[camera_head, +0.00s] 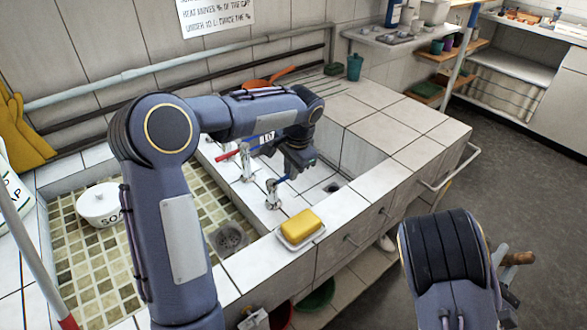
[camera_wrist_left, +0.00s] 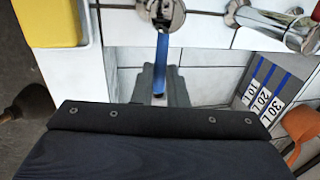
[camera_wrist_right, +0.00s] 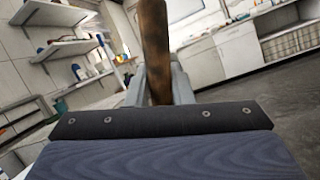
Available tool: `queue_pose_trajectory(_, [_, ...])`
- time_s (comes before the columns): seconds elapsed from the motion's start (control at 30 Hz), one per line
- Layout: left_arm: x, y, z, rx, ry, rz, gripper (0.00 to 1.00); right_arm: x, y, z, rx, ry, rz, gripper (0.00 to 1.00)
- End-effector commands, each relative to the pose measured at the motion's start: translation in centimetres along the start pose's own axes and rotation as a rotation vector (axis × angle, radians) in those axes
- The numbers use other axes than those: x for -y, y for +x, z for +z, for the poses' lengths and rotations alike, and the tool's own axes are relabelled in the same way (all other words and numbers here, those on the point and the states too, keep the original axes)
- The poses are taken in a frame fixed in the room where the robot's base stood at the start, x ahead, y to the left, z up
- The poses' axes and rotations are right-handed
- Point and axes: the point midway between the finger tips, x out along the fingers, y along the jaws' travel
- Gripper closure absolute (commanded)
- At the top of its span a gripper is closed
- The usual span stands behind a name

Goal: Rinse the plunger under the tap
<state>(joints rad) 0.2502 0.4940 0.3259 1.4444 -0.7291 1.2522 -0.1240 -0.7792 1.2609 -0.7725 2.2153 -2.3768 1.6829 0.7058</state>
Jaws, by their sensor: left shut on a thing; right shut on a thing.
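My left gripper (camera_head: 290,172) is over the right basin, shut on the blue tap lever (camera_wrist_left: 162,62). This lever rises from a chrome valve (camera_head: 272,196) on the divider between the basins. A second chrome valve (camera_head: 247,168) has a red lever (camera_head: 228,155). My right gripper (camera_wrist_right: 158,85) is shut on a wooden handle (camera_wrist_right: 155,50), which also shows at the right (camera_head: 518,258).
A yellow sponge (camera_head: 301,226) lies in a white dish (camera_head: 312,239) on the front rim. A white soap pot (camera_head: 100,205) stands in the left tiled basin (camera_head: 75,255). An orange pan (camera_head: 270,78) and a teal cup (camera_head: 354,67) stand at the back.

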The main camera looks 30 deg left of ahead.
Motion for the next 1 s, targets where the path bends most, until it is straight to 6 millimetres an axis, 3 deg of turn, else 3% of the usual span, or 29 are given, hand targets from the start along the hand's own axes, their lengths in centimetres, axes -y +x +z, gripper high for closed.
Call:
queue_pose_trajectory(0.17, [-0.1, -0.2, 0.0, -0.005, 0.027, -0.001, 1.00, -0.1, 0.1, 0.3, 0.003, 0.001, 0.001, 1.00])
queue_pose_trajectory(0.47, [-1.6, -0.5, 0.4, -0.056, 0.283, -0.001, 1.00, -0.4, 0.5, 1.2, 0.003, 0.001, 0.001, 1.00])
queue_pose_trajectory(0.77, [-1.6, -0.4, 0.4, -0.059, 0.294, -0.001, 1.00, -0.4, 0.4, 1.1, 0.003, 0.001, 0.001, 1.00])
queue_pose_trajectory(0.8, [-1.6, -0.4, 0.4, -0.059, 0.294, -0.001, 0.82, -0.4, 0.4, 1.1, 0.003, 0.001, 0.001, 1.00])
queue_pose_trajectory(0.93, [-1.6, -0.4, 0.4, -0.059, 0.294, -0.001, 0.66, -0.4, 0.4, 1.1, 0.003, 0.001, 0.001, 1.00])
queue_pose_trajectory(1.0, [-1.6, -0.4, 0.4, -0.059, 0.293, -0.001, 0.66, -0.4, 0.4, 1.1, 0.003, 0.001, 0.001, 1.00])
